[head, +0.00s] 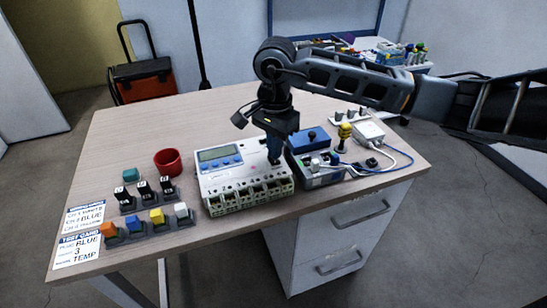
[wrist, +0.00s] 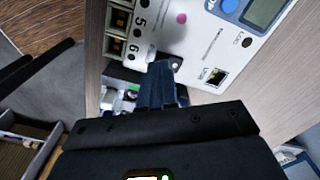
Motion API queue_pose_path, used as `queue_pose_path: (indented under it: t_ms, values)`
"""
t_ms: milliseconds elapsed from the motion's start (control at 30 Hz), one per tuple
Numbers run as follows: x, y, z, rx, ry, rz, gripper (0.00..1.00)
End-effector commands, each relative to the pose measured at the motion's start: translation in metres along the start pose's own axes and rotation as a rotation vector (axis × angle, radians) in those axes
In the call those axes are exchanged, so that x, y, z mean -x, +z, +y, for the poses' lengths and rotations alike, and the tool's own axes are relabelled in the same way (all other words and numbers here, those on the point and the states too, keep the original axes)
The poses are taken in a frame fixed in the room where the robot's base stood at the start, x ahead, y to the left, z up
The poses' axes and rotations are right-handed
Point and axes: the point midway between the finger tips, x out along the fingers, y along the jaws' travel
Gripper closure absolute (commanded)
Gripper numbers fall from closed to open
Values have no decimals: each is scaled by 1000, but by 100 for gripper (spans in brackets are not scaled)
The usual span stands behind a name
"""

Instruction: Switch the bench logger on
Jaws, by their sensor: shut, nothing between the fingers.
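The bench logger (head: 222,188) is a white box with a grey display, a row of blue buttons and several numbered sockets along its front edge. It sits in the middle of the table. It also shows in the wrist view (wrist: 195,45), with sockets 5 and 6, a pink dot and a LAN port. My gripper (head: 273,158) points down at the right end of the logger, with its fingers shut and empty. In the wrist view the fingertips (wrist: 161,72) are close to the logger's edge. I cannot tell whether they touch it. The power switch cannot be made out.
A red cup (head: 168,162) and coloured plugs in racks (head: 160,228) stand left of the logger. Printed cards (head: 80,236) lie at the front left corner. Right of it are a grey device (head: 320,178), a blue box (head: 309,139) and a white adapter (head: 368,132) with cables.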

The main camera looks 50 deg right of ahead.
Motion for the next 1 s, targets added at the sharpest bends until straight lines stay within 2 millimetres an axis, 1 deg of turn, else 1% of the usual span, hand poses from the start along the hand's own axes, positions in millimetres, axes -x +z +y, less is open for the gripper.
queue_pose_path:
  t_ms: [1000]
  values:
    - [-13, 0, 0, 0, 0, 0, 100]
